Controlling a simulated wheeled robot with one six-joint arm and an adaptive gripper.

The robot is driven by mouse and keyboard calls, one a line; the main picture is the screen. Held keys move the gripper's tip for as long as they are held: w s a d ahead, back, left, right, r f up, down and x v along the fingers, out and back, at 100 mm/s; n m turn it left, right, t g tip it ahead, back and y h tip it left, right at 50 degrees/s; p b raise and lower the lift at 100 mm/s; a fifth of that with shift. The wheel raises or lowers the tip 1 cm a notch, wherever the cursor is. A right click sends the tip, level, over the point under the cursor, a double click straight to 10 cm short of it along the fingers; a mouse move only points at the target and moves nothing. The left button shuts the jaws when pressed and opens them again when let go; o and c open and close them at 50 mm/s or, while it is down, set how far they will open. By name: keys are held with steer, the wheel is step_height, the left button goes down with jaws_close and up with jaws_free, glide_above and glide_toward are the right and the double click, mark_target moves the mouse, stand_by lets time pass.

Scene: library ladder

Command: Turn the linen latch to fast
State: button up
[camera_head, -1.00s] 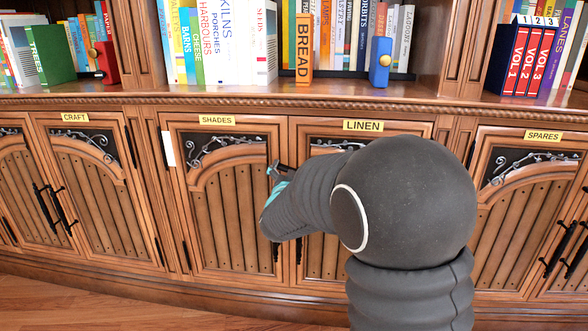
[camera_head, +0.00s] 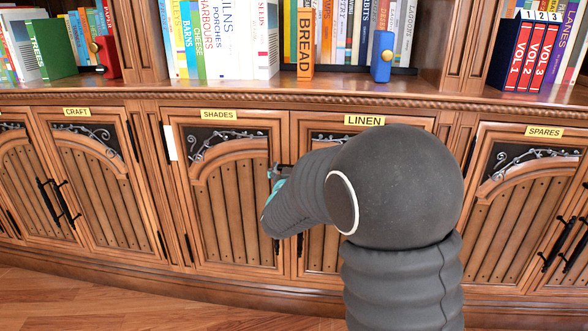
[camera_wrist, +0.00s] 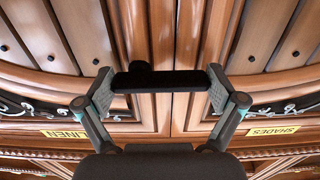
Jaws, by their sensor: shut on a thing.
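The linen latch (camera_wrist: 160,82) is a black bar with a round knob at its left part in the wrist view. It lies level in that picture, across the seam between the linen and shades doors. My gripper (camera_wrist: 162,88) has one finger at each end of the bar and is shut on it. In the head view my gripper (camera_head: 279,173) is at the edge of the shades door (camera_head: 228,210), and my arm hides the latch and much of the linen door (camera_head: 321,255). The LINEN label (camera_head: 364,120) is above that door; it also shows upside down in the wrist view (camera_wrist: 65,134).
A shelf above holds books, an orange BREAD block (camera_head: 305,45) and a blue block (camera_head: 381,57). The SPARES cupboard (camera_head: 525,205) is at right and the CRAFT cupboard (camera_head: 95,190) at left. Bare wooden floor (camera_head: 120,295) shows in front.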

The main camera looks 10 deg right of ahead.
steer(key=o, duration=0.8)
steer(key=v, duration=1.2)
